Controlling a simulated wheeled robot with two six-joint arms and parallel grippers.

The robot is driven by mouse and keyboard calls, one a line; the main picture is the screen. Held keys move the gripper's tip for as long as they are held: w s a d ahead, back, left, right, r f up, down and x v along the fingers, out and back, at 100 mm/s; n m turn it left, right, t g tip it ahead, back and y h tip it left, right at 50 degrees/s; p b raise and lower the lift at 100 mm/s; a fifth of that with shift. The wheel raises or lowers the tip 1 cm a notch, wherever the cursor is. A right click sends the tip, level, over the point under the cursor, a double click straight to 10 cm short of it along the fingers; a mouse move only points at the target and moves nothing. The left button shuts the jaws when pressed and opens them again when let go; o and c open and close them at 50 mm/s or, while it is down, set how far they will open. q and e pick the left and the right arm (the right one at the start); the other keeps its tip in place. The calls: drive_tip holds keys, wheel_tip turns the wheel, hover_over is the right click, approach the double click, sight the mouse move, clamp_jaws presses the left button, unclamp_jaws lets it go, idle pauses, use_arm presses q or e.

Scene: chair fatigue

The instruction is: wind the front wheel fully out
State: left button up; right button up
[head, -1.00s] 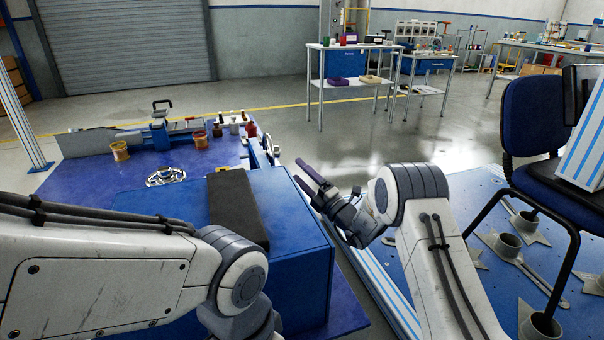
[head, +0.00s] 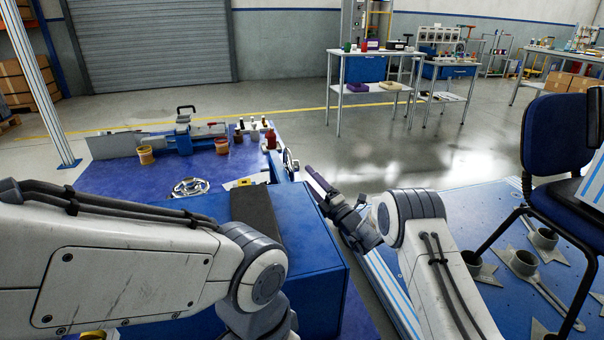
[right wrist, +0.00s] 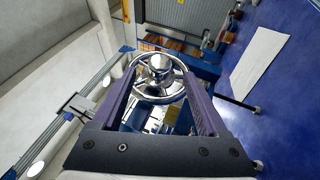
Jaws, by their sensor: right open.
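A chrome handwheel (right wrist: 158,78) with a round hub shows in the right wrist view, beyond and between the two purple fingers of my right gripper (right wrist: 158,74). The fingers are apart and nothing is held. In the head view a handwheel (head: 288,160) stands at the right edge of the purple bench, and my right gripper (head: 313,180) is just to its right. I cannot tell whether the fingers touch the rim. My left arm crosses the lower left of the head view; its gripper is out of view.
A second handwheel (head: 190,187) lies on the purple bench (head: 120,182). A blue box with a dark pad (head: 254,220) stands in front of it. A chair (head: 556,135) stands on a blue platform (head: 490,215) at right. Open floor lies behind.

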sight(299, 167)
drive_tip(key=b+x, duration=0.1)
drive_tip(key=x, duration=0.3)
drive_tip(key=shift+w+a+r, duration=0.15)
drive_tip(key=shift+w+a, duration=0.1)
drive_tip(key=shift+w, duration=0.05)
clamp_jaws()
drive_tip(key=n+y+b, duration=0.1)
drive_tip(key=y+b, duration=0.1)
drive_tip(key=b, duration=0.3)
drive_tip(key=n+t+y+b, duration=0.1)
drive_tip(key=n+y+b, duration=0.1)
drive_tip(key=b, duration=0.3)
drive_tip(key=shift+w+f+b, duration=0.2)
drive_tip(key=shift+f+b, duration=0.1)
drive_tip(key=shift+f, duration=0.05)
